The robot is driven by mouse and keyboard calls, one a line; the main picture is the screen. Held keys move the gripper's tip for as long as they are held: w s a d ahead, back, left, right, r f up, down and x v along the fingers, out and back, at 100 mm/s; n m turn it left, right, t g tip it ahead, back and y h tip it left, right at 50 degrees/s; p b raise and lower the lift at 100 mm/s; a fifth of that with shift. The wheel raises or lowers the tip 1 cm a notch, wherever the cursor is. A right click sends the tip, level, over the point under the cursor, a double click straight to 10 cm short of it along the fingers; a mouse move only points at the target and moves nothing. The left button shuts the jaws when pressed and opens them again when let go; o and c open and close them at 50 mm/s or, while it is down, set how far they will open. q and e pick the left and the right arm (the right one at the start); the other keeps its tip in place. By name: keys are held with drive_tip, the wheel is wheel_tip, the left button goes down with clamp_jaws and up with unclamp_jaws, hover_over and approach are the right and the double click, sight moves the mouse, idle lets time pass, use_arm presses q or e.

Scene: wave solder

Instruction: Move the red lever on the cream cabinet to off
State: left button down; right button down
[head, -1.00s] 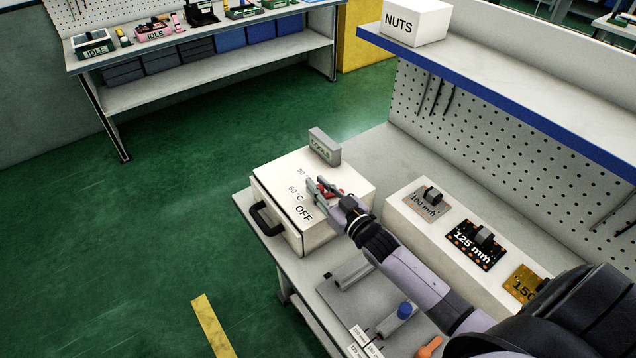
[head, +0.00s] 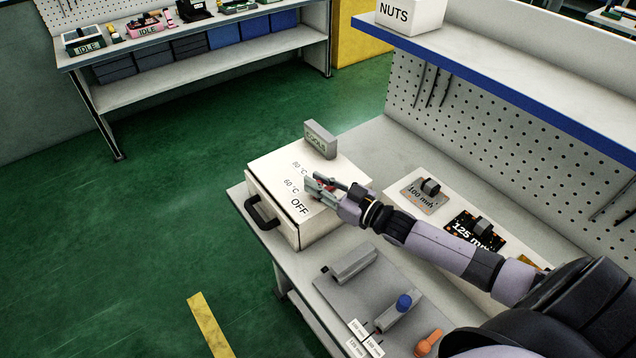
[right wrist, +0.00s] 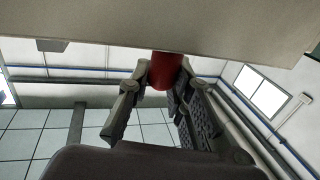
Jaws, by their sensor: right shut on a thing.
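The cream cabinet (head: 325,225) stands at the left end of the bench. Its top carries the marks 80 °C, 60 °C and OFF. The red lever (head: 329,184) is on the top, largely covered by my right gripper (head: 315,188), which is shut on it. In the right wrist view the red lever (right wrist: 166,72) shows between the fingers of the right gripper (right wrist: 168,78), below the pale cabinet surface (right wrist: 215,28). The covering gripper makes it hard to tell which mark the lever points at. My left gripper is not in view.
A grey display box (head: 320,139) stands at the cabinet's back edge. A black handle (head: 262,213) sticks out of its front. Right of it are a white block with boards (head: 395,196) and a grey fixture plate (head: 340,295). A blue-edged shelf (head: 500,85) overhangs the bench.

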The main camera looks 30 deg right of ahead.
drive_tip(key=c, duration=1.6)
unclamp_jaws()
drive_tip(key=shift+r, duration=0.2)
drive_tip(key=shift+o, duration=0.9)
drive_tip(key=shift+f, duration=0.1)
drive_tip(key=v, duration=1.2)
